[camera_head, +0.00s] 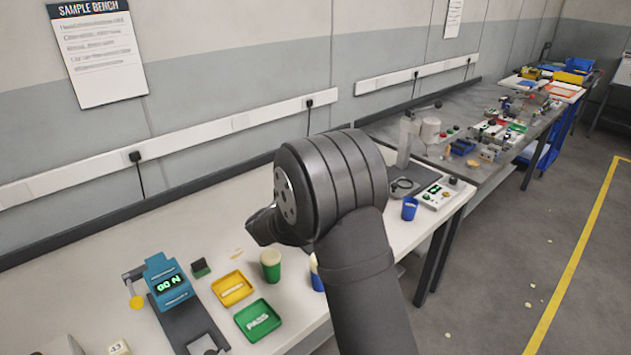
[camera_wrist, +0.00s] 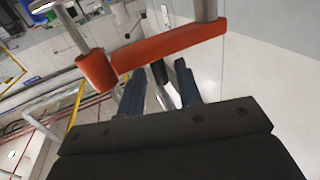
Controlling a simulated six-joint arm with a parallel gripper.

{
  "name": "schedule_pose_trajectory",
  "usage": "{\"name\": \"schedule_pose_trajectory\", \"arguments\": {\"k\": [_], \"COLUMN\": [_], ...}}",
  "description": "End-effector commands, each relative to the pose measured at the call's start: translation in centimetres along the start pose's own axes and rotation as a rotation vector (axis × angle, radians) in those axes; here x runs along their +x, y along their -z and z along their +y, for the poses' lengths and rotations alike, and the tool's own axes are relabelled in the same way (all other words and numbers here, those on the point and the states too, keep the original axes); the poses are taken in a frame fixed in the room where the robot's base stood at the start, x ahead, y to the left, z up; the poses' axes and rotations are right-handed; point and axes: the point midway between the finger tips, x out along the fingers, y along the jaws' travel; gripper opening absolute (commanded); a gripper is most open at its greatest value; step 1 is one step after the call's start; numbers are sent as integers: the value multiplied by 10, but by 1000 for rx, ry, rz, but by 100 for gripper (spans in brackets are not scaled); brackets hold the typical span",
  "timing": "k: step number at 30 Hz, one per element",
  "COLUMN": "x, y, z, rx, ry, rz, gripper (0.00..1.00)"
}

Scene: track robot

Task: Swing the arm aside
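My arm (camera_head: 365,285) rises from the bottom centre in the head view, with its large dark joint in front of the bench. A dark part of it points left over the bench. My gripper's fingers cannot be made out there. In the wrist view my gripper (camera_wrist: 158,88) shows two blue fingers standing apart, with no object clearly held between them. An orange bar (camera_wrist: 165,48) with grey posts crosses close to the fingertips; whether it touches them I cannot tell.
The white bench (camera_head: 215,226) holds a teal meter (camera_head: 168,281), a yellow tray (camera_head: 232,288), a green PASS tray (camera_head: 258,320), a green cup (camera_head: 271,266) and a blue cup (camera_head: 409,209). A grey stand (camera_head: 405,140) is behind my arm. Open floor (camera_head: 500,265) lies right.

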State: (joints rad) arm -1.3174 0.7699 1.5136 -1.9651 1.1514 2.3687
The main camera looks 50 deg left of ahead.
Motion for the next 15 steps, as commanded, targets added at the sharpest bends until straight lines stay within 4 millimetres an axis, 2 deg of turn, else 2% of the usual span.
{"name": "schedule_pose_trajectory", "arguments": {"k": [6,14,15], "x": [15,16,16], "y": [0,0,0], "z": [0,0,0], "rx": [-1,-1,-1], "ry": [0,0,0], "rz": [0,0,0], "gripper": [32,32,26]}}
